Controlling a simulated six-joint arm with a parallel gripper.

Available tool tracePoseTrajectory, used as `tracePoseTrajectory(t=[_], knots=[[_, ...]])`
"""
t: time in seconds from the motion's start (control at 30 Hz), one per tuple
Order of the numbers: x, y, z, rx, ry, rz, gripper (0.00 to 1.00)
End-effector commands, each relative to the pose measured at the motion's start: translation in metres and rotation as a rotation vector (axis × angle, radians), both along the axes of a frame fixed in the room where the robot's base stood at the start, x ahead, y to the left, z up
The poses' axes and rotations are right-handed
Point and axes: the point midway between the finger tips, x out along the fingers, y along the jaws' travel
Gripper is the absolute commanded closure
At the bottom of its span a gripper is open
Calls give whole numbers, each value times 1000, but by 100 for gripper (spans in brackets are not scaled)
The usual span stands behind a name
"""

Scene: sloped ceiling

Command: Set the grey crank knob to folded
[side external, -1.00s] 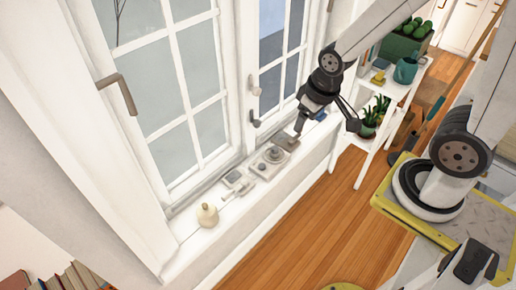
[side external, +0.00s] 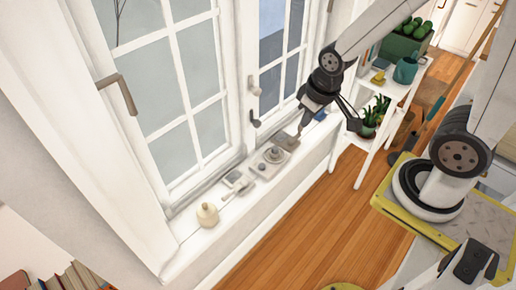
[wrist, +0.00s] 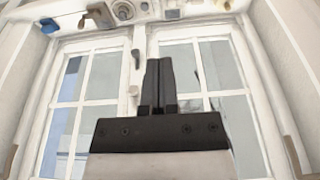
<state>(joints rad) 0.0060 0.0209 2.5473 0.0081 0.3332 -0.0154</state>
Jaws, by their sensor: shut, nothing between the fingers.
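A pale plate on the white window sill carries a round grey knob (side external: 272,154); I take this for the crank knob, but its crank position is too small to read. The knob also shows at the top of the wrist view (wrist: 123,10). A darker grey-brown block (side external: 286,141) sits beside it on the sill, to the right. My gripper (side external: 300,129) is just above that block, apart from the round knob; contact with the block cannot be told. In the wrist view my gripper's two black fingers (wrist: 158,62) are together, with nothing between them.
A cream bell-shaped object (side external: 207,215), a small grey square (side external: 233,178) and a grey lever piece (side external: 239,191) stand on the sill. Window handles (side external: 254,119) project above it. A white plant shelf (side external: 383,95) stands right of the sill. Open floor lies in front.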

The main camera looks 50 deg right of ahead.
Motion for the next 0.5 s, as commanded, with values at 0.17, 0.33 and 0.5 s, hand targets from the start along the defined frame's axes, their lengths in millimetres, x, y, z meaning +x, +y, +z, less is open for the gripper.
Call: tracePoseTrajectory(t=[0.17,0.33,0.5], knots=[[15,-4,-8,1,-16,2,100],[36,-12,-20,-4,-44,6,100],[59,-23,-36,-14,-80,9,100]])
